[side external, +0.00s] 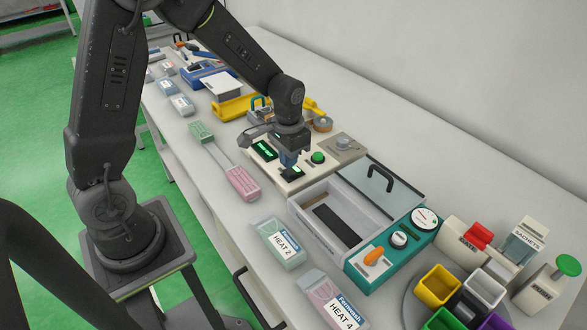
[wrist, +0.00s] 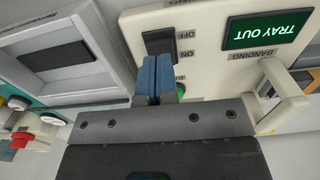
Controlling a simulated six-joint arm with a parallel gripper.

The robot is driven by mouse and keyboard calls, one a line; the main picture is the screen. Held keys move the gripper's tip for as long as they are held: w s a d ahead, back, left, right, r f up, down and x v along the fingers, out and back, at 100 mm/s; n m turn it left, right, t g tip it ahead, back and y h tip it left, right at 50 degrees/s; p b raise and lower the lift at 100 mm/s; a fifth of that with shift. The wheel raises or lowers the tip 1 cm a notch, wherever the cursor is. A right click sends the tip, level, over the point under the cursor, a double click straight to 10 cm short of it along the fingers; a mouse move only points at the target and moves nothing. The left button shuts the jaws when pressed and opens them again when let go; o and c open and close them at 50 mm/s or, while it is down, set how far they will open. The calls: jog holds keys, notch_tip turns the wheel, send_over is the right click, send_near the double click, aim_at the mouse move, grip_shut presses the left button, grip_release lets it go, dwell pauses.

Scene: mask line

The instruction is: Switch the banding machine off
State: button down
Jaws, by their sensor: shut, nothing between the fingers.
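The banding machine (side external: 335,160) is a cream unit on the bench, with a green-lit screen (side external: 265,150) and a green button (side external: 318,157). In the wrist view its screen (wrist: 264,31) reads TRAY OUT, upside down. Contact is unclear, and the fingers partly hide the green button.
A grey open box (side external: 298,208) with a clear lid and a teal unit (side external: 370,272) stand close beside the machine. HEAT 2 (side external: 280,243) and HEAT 4 (side external: 330,298) boxes stand nearer the bench edge.

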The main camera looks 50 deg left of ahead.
aim_at(289, 172)
jog(key=shift+f, duration=1.25)
dwell(0.5)
jog(key=shift+r, duration=3.5)
jog(key=s+d+r+t, duration=0.2)
jog(key=s+r, duration=0.5)
jog(key=s, duration=0.1)
jog(key=s+d+r+t, duration=0.3)
jog(key=s+r, duration=0.4)
jog(key=s, duration=0.2)
jog(key=shift+d+r+t, duration=0.2)
jog(key=shift+t, duration=0.1)
